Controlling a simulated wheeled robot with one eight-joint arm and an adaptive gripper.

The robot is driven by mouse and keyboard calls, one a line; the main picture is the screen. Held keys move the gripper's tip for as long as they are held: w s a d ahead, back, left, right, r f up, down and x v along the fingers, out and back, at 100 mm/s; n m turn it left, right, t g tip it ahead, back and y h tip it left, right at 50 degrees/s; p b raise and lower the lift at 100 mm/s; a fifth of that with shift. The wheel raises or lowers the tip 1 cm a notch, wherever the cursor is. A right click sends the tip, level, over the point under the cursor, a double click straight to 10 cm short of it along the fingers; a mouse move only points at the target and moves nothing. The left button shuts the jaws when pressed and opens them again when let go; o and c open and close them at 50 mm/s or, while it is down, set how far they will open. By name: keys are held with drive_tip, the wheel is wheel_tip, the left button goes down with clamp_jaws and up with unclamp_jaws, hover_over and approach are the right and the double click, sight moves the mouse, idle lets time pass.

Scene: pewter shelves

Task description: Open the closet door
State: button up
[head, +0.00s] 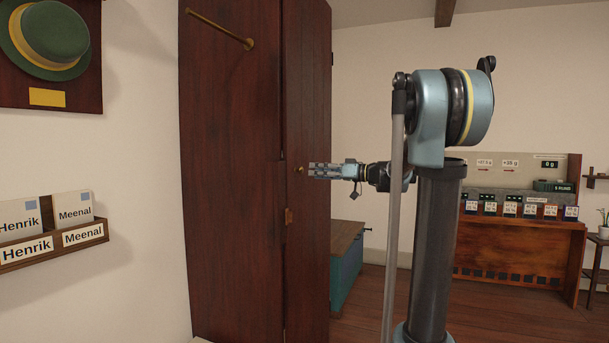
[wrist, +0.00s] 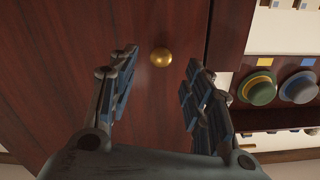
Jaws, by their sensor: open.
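The closet (head: 232,200) is tall and dark reddish-brown wood. Its door (head: 307,90) is the narrow front face and looks closed. A small round brass knob (head: 299,170) sits on the door; it also shows in the wrist view (wrist: 161,57). My gripper (head: 312,171) is level with the knob in the head view, pointing left at it. In the wrist view my gripper (wrist: 160,80) is open, with one finger on either side of the knob's line. The knob lies at or just beyond the fingertips; I cannot tell whether anything touches.
A brass rod (head: 220,28) sticks out from the closet's side. A blue chest with a wooden lid (head: 347,238) stands just behind the closet. A wooden counter (head: 520,245) stands at the right. Hats (wrist: 262,88) hang on a rack at the wrist view's right.

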sight(303, 170)
drive_tip(key=shift+x, duration=3.05)
clamp_jaws()
